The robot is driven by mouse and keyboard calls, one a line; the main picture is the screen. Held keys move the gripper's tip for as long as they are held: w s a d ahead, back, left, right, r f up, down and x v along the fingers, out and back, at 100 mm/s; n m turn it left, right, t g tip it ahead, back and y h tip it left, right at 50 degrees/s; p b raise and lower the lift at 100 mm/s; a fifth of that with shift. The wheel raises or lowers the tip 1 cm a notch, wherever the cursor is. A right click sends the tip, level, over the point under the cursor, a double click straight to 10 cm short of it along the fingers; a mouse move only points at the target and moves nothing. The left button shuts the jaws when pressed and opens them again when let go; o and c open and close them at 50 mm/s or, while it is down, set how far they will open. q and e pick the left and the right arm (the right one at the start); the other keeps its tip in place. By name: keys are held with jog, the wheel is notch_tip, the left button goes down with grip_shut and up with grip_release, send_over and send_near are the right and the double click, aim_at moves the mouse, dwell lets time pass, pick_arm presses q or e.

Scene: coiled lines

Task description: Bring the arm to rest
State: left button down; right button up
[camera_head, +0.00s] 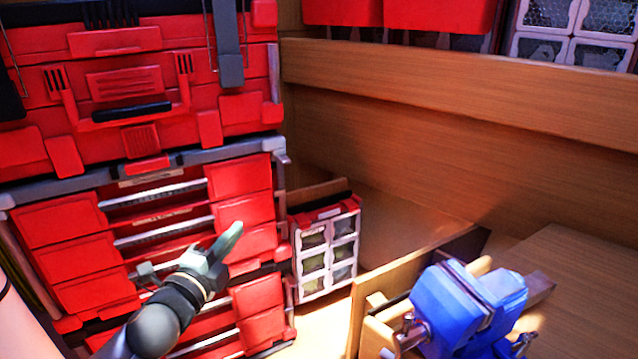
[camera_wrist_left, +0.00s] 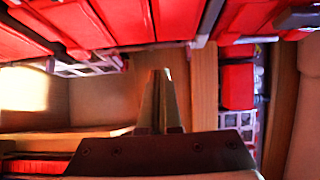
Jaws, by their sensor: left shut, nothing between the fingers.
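My left gripper (camera_head: 225,243) comes in from the lower left in the head view, in front of a stack of red tool boxes (camera_head: 150,85). Its fingers are shut with nothing between them and point up and to the right. The shut fingers also show in the left wrist view (camera_wrist_left: 159,100), together in the middle of the picture. From these views I cannot tell the gap between the fingertips and the red drawer fronts behind them. My right gripper is in neither view.
A small red organizer with clear drawers (camera_head: 327,247) stands right of the stack. A blue vise (camera_head: 460,310) is mounted at the lower right, beside a wooden panel (camera_head: 400,285). A long wooden board (camera_head: 450,90) runs along the back. The wooden surface behind the organizer looks clear.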

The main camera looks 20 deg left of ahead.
pick_arm(q)
jog(key=s+d+f+n+g+h, duration=0.1)
jog(key=s+d+f+n+g, duration=0.15)
jog(key=f, duration=0.75)
jog(key=s+d+f+n+g+h, duration=0.1)
jog(key=s+d+f+n+g, duration=0.2)
jog(key=f, duration=0.7)
jog(key=s+d+f+n+g+h, duration=0.2)
jog(key=s+d+f+n+g, duration=0.1)
jog(key=s+d+f+n, duration=0.6)
jog(key=s+d+f, duration=0.3)
jog(key=s+f, duration=0.1)
jog(key=f, duration=0.2)
jog(key=shift+s+d+f, duration=0.2)
jog(key=shift+d+f, duration=0.15)
